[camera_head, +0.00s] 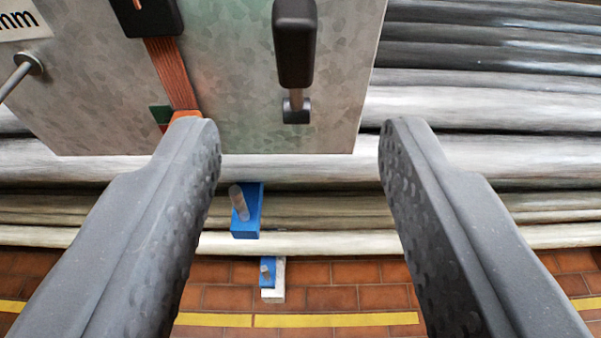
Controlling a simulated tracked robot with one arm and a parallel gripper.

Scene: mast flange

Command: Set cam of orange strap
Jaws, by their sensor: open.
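The orange strap (173,75) runs down the face of a grey galvanized panel (235,60) at the upper left. A black block (147,15), cut off by the top edge, sits over the strap's upper end; I cannot tell if it is the cam. The strap's lower end passes behind the tip of my left finger, beside a small green patch (160,113). My gripper (298,128) is open and empty, its fingers spread wide. A black-handled lever (294,45) on the panel shows between and above the fingertips, its handle upright.
A metal rod (15,80) and a white label (22,22) are at the panel's left. Blue blocks with pegs (247,220) (267,268) show below, between the fingers. Grey pipes (480,105) run behind the panel. The brick floor (330,297) has a yellow line (335,320).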

